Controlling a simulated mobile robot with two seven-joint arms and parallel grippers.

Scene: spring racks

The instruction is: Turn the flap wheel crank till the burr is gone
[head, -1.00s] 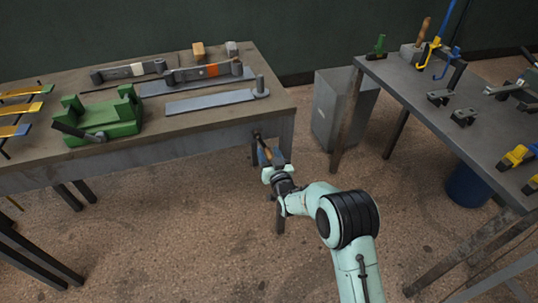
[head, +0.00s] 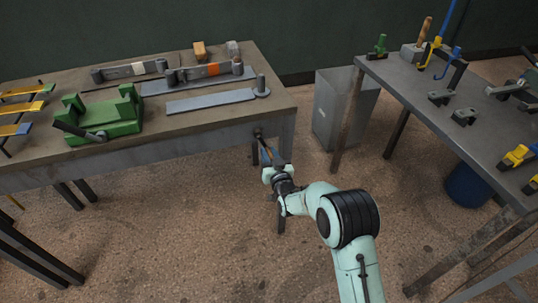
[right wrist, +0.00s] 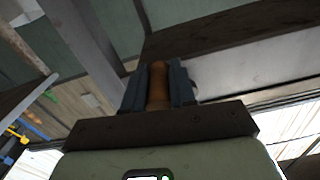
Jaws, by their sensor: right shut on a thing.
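My right gripper (head: 277,170) is in front of the left bench, near its front right corner and below the top. It is shut on a brown, rounded handle (right wrist: 158,84), which stands between the two dark jaws in the right wrist view. In the head view the handle (head: 266,150) runs from the jaws up to a dark round end at the bench's front edge. I cannot tell whether this is the flap wheel crank. No flap wheel or burr can be made out for sure. My left gripper is not in view.
The left bench (head: 222,125) bears a green fixture (head: 105,115) with a dark lever, grey bars and leaf springs. A grey bin (head: 333,108) stands between the benches. The right bench (head: 412,82) holds clamps and small tools. The floor in front is open.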

